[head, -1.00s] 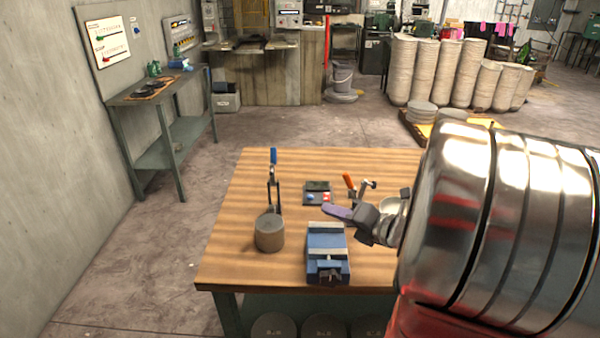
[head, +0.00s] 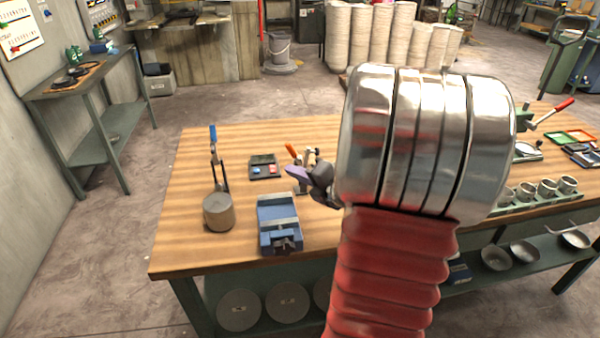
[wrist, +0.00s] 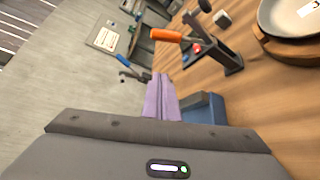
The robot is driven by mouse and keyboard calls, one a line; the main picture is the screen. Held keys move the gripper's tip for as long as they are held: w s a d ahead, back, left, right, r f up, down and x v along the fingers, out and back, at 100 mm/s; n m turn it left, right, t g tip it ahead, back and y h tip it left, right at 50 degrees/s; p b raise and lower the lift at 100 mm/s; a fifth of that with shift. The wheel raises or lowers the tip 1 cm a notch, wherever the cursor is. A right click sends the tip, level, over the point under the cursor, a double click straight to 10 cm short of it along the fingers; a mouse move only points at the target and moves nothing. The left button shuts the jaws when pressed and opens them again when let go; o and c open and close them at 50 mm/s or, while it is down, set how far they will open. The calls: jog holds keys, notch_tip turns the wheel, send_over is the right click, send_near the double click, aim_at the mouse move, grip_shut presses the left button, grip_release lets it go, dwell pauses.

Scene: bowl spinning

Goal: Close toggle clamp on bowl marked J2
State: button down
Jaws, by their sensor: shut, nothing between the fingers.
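A toggle clamp with an orange handle (head: 290,151) stands on the wooden table. In the head view its handle tilts up to the left. In the wrist view the handle (wrist: 166,35) points left from a dark metal frame (wrist: 225,58). To its right is a grey bowl (wrist: 285,18) on a round wooden base; its white label is cut off, so I cannot read J2. The bowl is hidden behind my arm in the head view. My gripper (head: 296,172) has purple fingers, shut and empty, just in front of the clamp; they also show in the wrist view (wrist: 158,88), apart from the handle.
A blue vise (head: 278,225) stands just below my gripper. A blue-handled clamp (head: 213,135) rises behind a brown cylinder (head: 218,212). A small dark tray (head: 263,166) lies near the clamp. Cups (head: 548,188) stand at the right.

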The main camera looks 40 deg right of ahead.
jog(key=w+d, duration=0.3)
jog(key=w, duration=0.2)
jog(key=shift+w+d, duration=0.4)
dwell(0.3)
